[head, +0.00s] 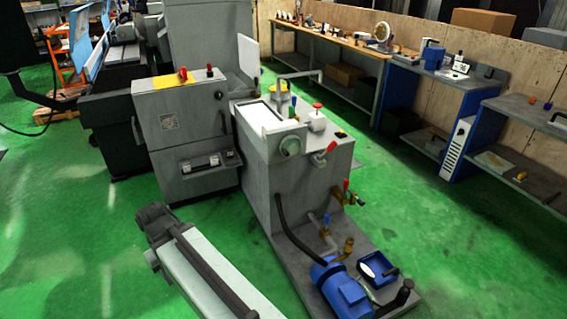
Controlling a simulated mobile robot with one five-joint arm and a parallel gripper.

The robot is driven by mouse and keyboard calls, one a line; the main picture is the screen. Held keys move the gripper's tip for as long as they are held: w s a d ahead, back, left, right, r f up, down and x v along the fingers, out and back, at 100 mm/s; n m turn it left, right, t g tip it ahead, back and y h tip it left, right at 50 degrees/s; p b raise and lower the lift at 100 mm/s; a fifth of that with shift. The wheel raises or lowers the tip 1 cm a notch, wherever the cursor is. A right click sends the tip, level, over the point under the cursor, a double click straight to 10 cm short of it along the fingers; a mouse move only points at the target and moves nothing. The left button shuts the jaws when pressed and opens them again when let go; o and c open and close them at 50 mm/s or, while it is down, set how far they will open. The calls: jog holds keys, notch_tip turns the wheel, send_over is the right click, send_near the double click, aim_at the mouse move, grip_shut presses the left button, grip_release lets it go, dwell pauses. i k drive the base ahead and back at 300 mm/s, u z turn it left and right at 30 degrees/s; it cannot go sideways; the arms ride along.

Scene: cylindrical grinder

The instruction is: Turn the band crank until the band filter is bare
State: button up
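The band filter (262,119) lies on top of a grey tank unit (275,190) in the middle of the head view. Its visible top is pale and white, so a band seems to cover it. A round grey end piece (290,146) sits at its near right end. I cannot tell whether this is the band crank or a roll end. A red-tipped lever (326,150) stands on the tank's top to the right. One of my arm links crosses the bottom of the view, apart from the tank. I cannot make out my gripper's fingers anywhere.
A grey cabinet (190,150) stands against the tank's left side. A blue pump (340,288), a blue tray (378,268) and pipes occupy the tank's base plate in front. Workbenches (335,40) line the back wall. Green floor (440,240) is clear on the right.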

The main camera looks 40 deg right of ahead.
aim_at(291, 145)
jog(key=z, duration=0.2)
jog(key=i, duration=0.8)
jog(key=u, duration=0.2)
jog(key=k, duration=0.75)
jog(key=z, duration=0.4)
jog(key=i, duration=0.15)
jog(key=u, duration=0.3)
jog(key=i, duration=1.1)
jog(key=u, duration=0.05)
